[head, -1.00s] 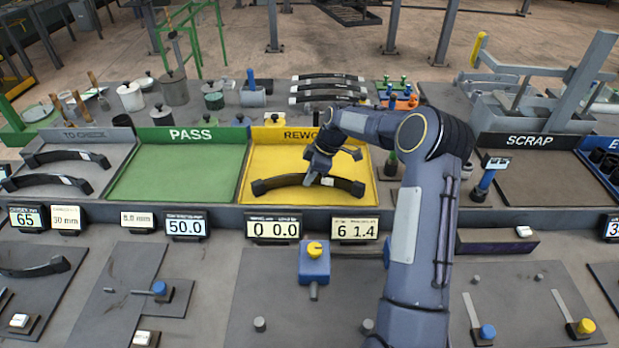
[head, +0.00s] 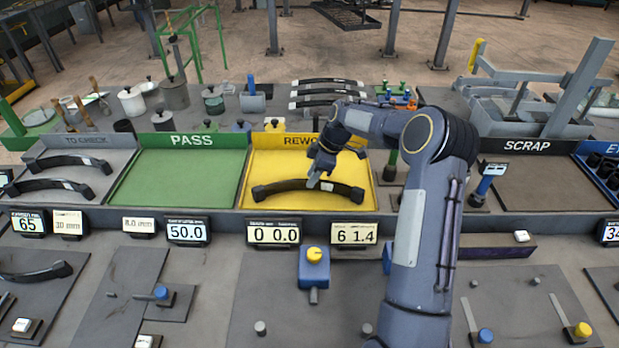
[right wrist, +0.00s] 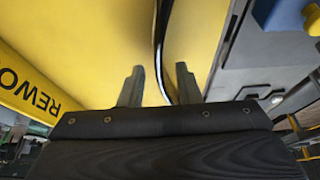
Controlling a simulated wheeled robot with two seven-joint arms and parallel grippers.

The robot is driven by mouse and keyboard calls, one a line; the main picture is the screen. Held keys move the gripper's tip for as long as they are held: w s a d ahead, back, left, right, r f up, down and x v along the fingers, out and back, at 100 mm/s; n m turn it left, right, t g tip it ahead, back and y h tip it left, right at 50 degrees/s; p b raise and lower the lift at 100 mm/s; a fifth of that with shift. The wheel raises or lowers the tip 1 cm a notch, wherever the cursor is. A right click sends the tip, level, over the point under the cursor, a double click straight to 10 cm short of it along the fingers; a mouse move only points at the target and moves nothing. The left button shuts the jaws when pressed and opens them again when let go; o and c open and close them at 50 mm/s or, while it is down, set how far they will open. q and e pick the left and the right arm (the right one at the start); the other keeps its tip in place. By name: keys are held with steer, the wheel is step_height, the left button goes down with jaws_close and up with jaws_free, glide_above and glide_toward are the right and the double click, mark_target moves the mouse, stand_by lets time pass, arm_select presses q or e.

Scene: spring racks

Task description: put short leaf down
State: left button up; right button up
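A dark curved leaf (head: 335,188) with a small pale label lies in the yellow REWORK tray (head: 262,163). My right gripper (head: 318,183) is above the middle of this leaf, pointing down. In the right wrist view its two fingers (right wrist: 158,85) stand apart, with a thin dark curved strip, seemingly the leaf's edge (right wrist: 159,40), running between them. No grip on it shows. My left gripper is not in view.
Two more dark leaves (head: 48,187) lie in the TO CHECK tray at left. The green PASS tray (head: 177,178) and the SCRAP tray (head: 540,183) are empty. Number displays (head: 274,233) line the front ledge. Several banded leaves (head: 325,92) are racked behind.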

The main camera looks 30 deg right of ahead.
steer(key=p+v, duration=0.1)
steer(key=v, duration=0.8)
steer(key=s+a+r+m+t+h, duration=0.1)
steer(key=s+a+r+m, duration=0.4)
steer(key=s+a+r, duration=0.65)
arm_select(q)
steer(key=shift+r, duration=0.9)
arm_select(e)
steer(key=s+a+f+m, duration=0.2)
steer(key=s, duration=0.5)
steer(key=s+a+f+m+t, duration=0.1)
steer(key=s+a+f+m, duration=0.1)
steer(key=s, duration=0.5)
steer(key=s+a+f+m+t+y, duration=0.1)
steer(key=s+a+f+m, duration=0.1)
steer(key=s, duration=0.5)
steer(key=shift+a+m, duration=0.85)
steer(key=shift+m, duration=0.35)
steer(key=shift+s, duration=0.15)
